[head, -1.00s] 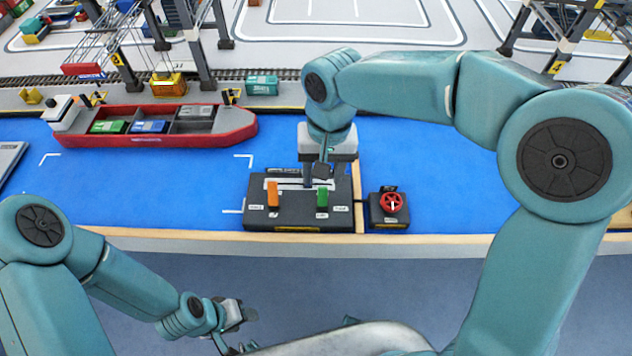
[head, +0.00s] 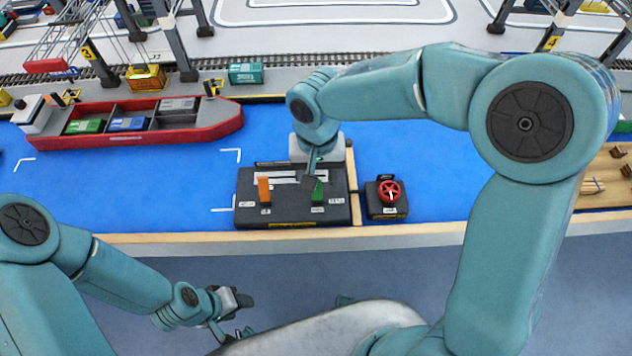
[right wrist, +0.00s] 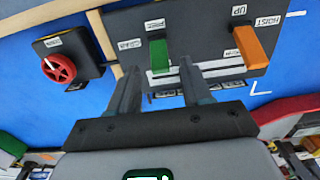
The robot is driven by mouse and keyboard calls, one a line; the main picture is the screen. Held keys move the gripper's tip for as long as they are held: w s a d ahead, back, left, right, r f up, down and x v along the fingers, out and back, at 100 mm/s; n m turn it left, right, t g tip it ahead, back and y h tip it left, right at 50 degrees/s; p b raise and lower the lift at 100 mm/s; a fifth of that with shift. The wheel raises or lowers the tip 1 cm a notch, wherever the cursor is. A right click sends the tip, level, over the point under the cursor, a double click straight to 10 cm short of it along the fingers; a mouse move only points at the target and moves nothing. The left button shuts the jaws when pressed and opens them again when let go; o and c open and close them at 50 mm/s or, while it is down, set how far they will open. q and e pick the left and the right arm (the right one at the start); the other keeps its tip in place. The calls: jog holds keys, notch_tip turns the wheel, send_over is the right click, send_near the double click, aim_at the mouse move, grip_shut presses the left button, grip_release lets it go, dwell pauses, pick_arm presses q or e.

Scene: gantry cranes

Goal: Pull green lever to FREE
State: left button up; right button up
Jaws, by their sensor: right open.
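A dark control box (head: 250,212) at the table's front edge carries a green lever (head: 318,192) on the right and an orange lever (head: 264,190) on the left. In the right wrist view the green lever (right wrist: 160,56) stands just ahead of my right gripper (right wrist: 158,72), roughly in line with the gap between its open, empty fingers. I cannot tell whether they touch it. The orange lever (right wrist: 249,46) is to the right there, beside a HOIST label. The labels by the green lever are too small to read surely. My left gripper (head: 243,318) hangs low before the table; its jaws are unclear.
A small box with a red knob (head: 389,191) stands right of the control box, past a wooden strip (head: 352,185). A red ship (head: 200,124) with containers lies at the back left. Open blue surface (head: 150,190) lies left of the box.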

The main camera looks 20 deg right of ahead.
aim_at(317, 191)
jog(key=shift+f, duration=2)
